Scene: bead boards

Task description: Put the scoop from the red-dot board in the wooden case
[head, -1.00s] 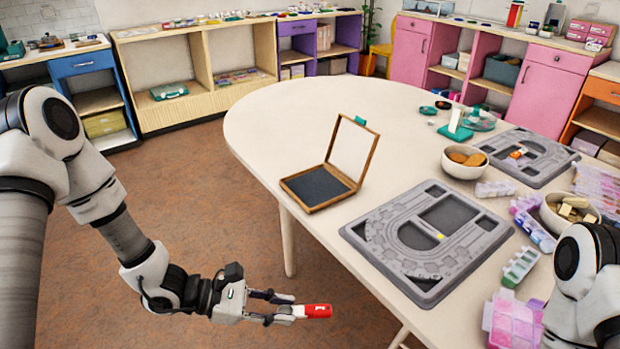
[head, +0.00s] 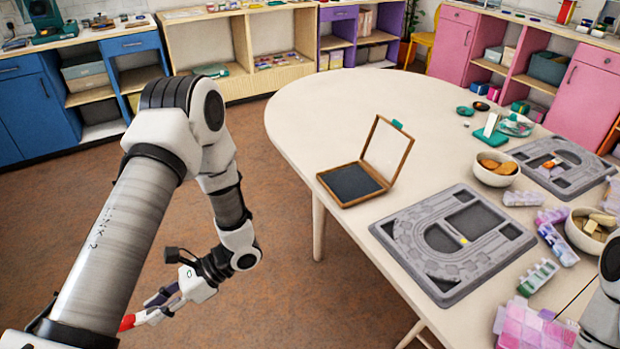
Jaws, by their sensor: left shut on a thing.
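The wooden case (head: 349,182) stands open on the table, its clear lid raised at the right and its dark-lined base empty. My left gripper (head: 137,316) is low over the floor, left of the table and well apart from the case. It is shut on a small red thing (head: 127,322), partly hidden behind my arm; I cannot tell whether it is the scoop. The near grey board (head: 400,232) has a small yellow spot. The far grey board (head: 576,183) holds a small orange thing (head: 552,162). I cannot make out a red dot. My right gripper is out of view.
A bowl of brown pieces (head: 494,176) and a bowl of pale pieces (head: 588,238) stand by the boards. Pastel bead boxes (head: 538,277) line the right side. The table's left end (head: 300,115) is clear. Low shelves run along the walls.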

